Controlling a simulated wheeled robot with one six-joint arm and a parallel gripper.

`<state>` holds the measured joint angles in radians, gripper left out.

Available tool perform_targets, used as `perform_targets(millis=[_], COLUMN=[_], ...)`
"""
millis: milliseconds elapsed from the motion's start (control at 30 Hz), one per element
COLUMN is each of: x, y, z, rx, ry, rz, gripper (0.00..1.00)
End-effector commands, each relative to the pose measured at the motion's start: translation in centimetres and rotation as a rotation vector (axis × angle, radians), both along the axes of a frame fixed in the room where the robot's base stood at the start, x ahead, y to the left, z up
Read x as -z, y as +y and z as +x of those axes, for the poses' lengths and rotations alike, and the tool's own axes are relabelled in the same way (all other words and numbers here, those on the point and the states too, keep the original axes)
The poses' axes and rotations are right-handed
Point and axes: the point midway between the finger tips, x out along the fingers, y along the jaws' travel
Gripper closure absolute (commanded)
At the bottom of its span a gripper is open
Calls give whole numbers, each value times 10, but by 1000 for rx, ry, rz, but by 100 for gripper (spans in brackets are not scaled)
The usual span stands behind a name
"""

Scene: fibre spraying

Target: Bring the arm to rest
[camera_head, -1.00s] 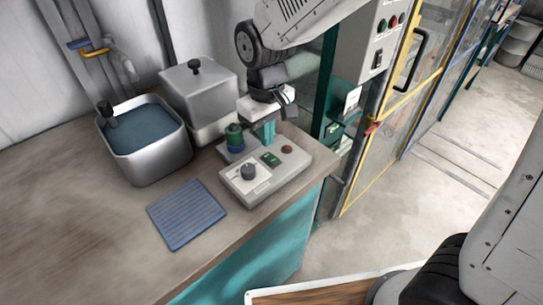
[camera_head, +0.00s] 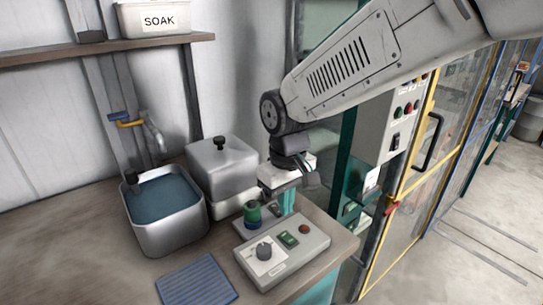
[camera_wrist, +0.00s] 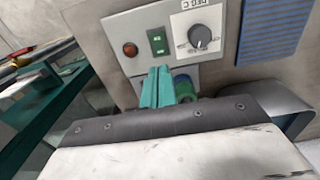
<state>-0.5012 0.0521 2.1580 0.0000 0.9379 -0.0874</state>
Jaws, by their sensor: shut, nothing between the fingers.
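My arm (camera_head: 350,70) reaches in from the upper right of the head view and bends down at a dark joint. My gripper (camera_head: 287,208) hangs over the right end of the bench, behind a grey control box (camera_head: 283,250). Its teal fingers are together with nothing between them. In the wrist view my gripper (camera_wrist: 156,90) points toward the control box (camera_wrist: 160,62). A green and blue spool-like part (camera_head: 252,213) stands just left of the fingers; in the wrist view it is partly hidden beside them. Whether the fingertips touch anything cannot be told.
A steel basin of bluish liquid (camera_head: 165,210), a lidded steel box (camera_head: 221,168) and a blue ribbed mat (camera_head: 197,282) are on the bench. A bin marked SOAK (camera_head: 155,18) sits on a shelf. A yellow-framed door (camera_head: 412,185) stands right, with open floor beyond.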

Motion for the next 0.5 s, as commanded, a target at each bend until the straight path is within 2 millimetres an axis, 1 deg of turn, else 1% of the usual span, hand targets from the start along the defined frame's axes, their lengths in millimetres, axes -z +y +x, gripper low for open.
perform_targets(millis=[67,100,167,367,500], x=[4,7,2,-28,-48], y=[-5,-10,-23,-85,-129], z=[-9,-18,-33,-80,-118], rx=[9,15,37,167,283], ry=[32,54,74,88,68], rz=[-18,-30,-42,-47,-34], gripper=[100,100,100,100,100])
